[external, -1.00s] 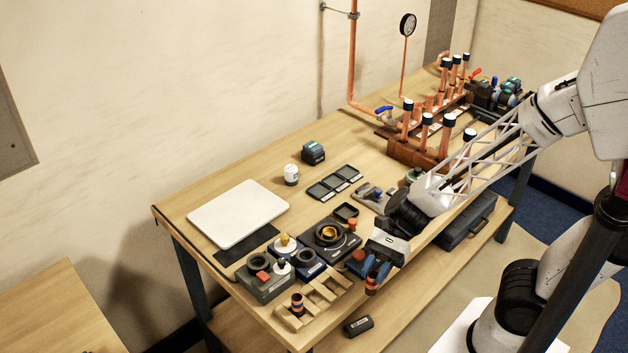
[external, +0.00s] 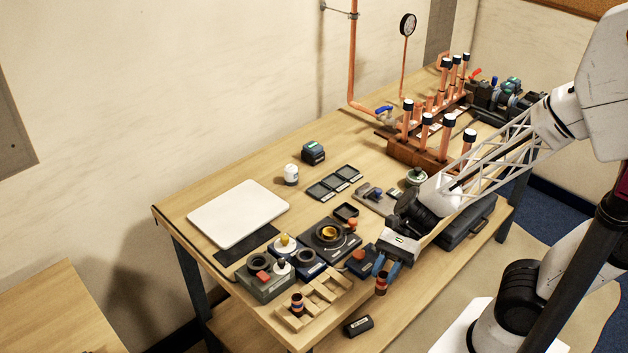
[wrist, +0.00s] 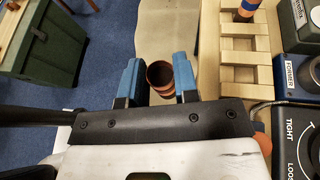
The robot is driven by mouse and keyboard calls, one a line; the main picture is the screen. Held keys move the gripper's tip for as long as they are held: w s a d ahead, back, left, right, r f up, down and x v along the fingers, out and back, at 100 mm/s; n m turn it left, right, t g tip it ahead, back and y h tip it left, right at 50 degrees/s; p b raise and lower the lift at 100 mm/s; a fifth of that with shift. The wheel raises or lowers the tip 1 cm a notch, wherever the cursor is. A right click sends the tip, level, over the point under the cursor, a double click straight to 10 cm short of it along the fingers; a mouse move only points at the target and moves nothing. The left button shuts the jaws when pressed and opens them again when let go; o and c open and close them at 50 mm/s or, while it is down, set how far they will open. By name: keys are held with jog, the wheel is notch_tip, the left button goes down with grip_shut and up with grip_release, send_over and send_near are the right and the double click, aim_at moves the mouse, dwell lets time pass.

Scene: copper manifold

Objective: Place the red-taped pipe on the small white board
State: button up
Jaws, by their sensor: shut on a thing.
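My gripper (external: 386,268) is shut on a short copper pipe (external: 381,287) with a reddish band, near the table's front edge. In the wrist view the pipe (wrist: 160,77) stands between the blue fingers (wrist: 158,82), its open end toward the camera. Its lower part is hard to make out. The white board (external: 238,212) lies flat and bare at the table's left end, well to the left of my gripper. A second short pipe (external: 297,304), with a blue band in the wrist view (wrist: 246,10), stands in the wooden rack (external: 325,291).
Control boxes with knobs (external: 330,236) stand between my gripper and the white board. A dark mat (external: 246,244) lies along the board's front edge. Black trays (external: 335,183), a white jar (external: 291,174) and a copper manifold (external: 420,152) stand farther back.

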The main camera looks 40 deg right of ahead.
jog(key=w+d+r+m+t, duration=0.1)
jog(key=w+m+t, duration=0.3)
jog(key=w, duration=3.2)
jog(key=shift+w+r+t, duration=0.15)
jog(key=shift+r+t, duration=0.05)
jog(key=shift+t, duration=0.4)
jog(key=shift+w, duration=0.1)
send_over(240, 209)
jog(key=shift+f, duration=0.75)
jog(key=shift+f, duration=0.1)
jog(key=shift+f, duration=1.7)
jog(key=shift+f, duration=0.15)
jog(key=o, duration=0.9)
